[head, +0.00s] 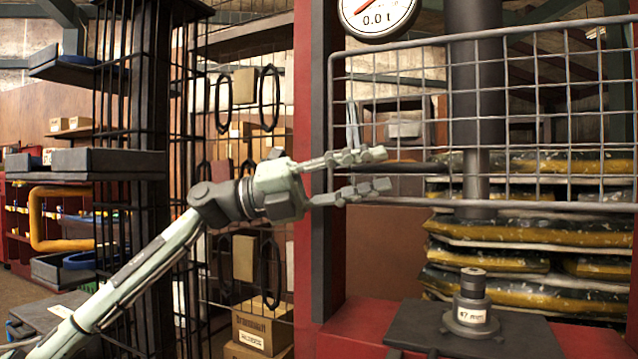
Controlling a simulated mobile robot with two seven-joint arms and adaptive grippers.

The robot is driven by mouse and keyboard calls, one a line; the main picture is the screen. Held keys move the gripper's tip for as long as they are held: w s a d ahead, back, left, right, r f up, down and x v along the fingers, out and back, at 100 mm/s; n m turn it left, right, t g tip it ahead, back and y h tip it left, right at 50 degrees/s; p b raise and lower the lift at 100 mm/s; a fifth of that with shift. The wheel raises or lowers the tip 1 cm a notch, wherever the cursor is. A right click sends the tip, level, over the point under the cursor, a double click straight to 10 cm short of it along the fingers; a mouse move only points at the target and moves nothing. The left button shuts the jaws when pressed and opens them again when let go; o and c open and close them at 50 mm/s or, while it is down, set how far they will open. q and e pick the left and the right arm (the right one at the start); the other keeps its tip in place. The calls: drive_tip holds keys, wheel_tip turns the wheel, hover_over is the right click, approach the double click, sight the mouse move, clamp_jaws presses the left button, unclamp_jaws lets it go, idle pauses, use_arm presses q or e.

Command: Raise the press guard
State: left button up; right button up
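The press guard (540,119) is a grey wire-mesh panel with a rounded tube frame. It hangs across the front of the press, and its bottom rail (500,206) is above the press bed. My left gripper (380,170) is at the guard's lower left corner. Its two fingers are spread, one above the other, pointing right, with nothing clearly held between them. The lower finger overlaps the guard's bottom rail in the picture; I cannot tell whether it touches. My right gripper is not in view.
The red press frame (308,120) stands left of the guard, with a dial gauge (378,14) above. A dark cylindrical block (472,305) stands on the black bed plate (400,335). Stacked yellow-black sacks (500,256) are behind. A shelf rack (105,162) stands at left.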

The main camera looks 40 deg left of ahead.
use_arm(q)
drive_tip(key=v, duration=0.7)
drive_tip(key=shift+s+a, duration=0.2)
drive_tip(key=shift+a, duration=0.15)
